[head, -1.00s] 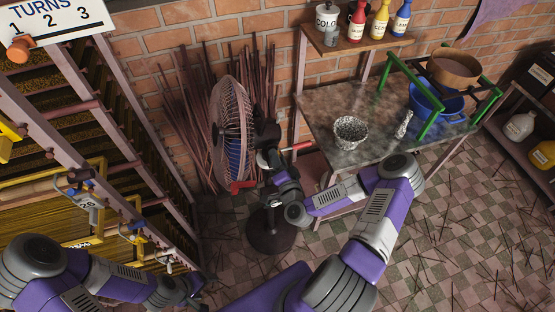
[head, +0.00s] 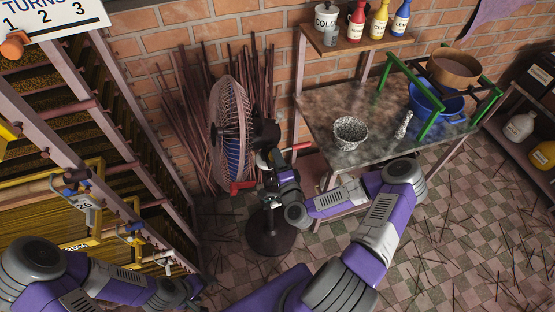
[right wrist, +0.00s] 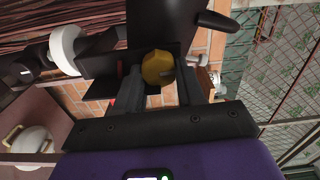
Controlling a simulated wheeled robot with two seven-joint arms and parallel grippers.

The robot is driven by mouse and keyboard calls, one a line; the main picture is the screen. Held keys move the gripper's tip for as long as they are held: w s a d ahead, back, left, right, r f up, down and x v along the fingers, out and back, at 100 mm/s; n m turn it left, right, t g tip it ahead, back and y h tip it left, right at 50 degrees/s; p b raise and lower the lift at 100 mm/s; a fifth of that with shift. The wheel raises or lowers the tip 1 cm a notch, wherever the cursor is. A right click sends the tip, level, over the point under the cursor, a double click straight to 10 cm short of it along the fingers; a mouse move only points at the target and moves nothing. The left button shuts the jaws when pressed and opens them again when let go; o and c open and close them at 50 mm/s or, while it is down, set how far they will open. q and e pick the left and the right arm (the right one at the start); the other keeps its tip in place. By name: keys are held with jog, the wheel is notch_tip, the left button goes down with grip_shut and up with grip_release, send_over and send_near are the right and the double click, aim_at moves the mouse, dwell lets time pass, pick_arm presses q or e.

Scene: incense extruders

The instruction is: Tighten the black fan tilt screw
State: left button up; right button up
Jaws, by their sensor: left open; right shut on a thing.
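The standing fan (head: 230,130) has a round wire cage facing left, a dark motor housing (head: 266,132) and a round dark base. My right gripper (head: 278,165) is at the fan's neck, just below the motor housing. My left gripper (head: 192,288) is open and empty, low at the left.
A rack with yellow trays (head: 85,205) stands at the left. A stone-topped table (head: 345,100) with a speckled bowl (head: 350,132) and a blue basin (head: 437,103) is right of the fan. Thin sticks (head: 185,120) lean on the wall behind.

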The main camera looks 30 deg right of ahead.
jog(key=o, duration=1)
jog(key=shift+o, duration=0.2)
jog(key=p+v, duration=0.2)
jog(key=v, duration=0.5)
jog(key=shift+s, duration=0.3)
jog(key=shift+a, duration=0.1)
